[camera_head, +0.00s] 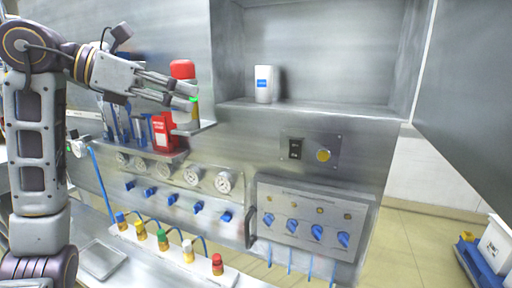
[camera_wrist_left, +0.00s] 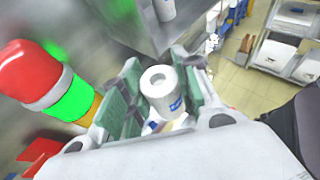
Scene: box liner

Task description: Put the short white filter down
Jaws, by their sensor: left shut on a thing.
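My left gripper (camera_head: 190,96) is stretched out to the right in the head view, in front of a signal tower. In the left wrist view its green-padded fingers (camera_wrist_left: 161,92) are shut on a short white filter (camera_wrist_left: 163,92), a white cylinder with a round hole in its top and a blue label. In the head view I cannot make out the held filter. Another white cylinder with a blue label (camera_head: 263,84) stands upright on the steel recess shelf; it also shows at the top of the left wrist view (camera_wrist_left: 164,9). My right gripper is not in view.
The signal tower has a red dome (camera_head: 182,68), close beside the left gripper; the dome also shows in the left wrist view (camera_wrist_left: 28,72). A red box (camera_head: 164,132) stands below. The recess shelf (camera_head: 335,112) is bare right of the cylinder. A steel door (camera_head: 470,90) is at right.

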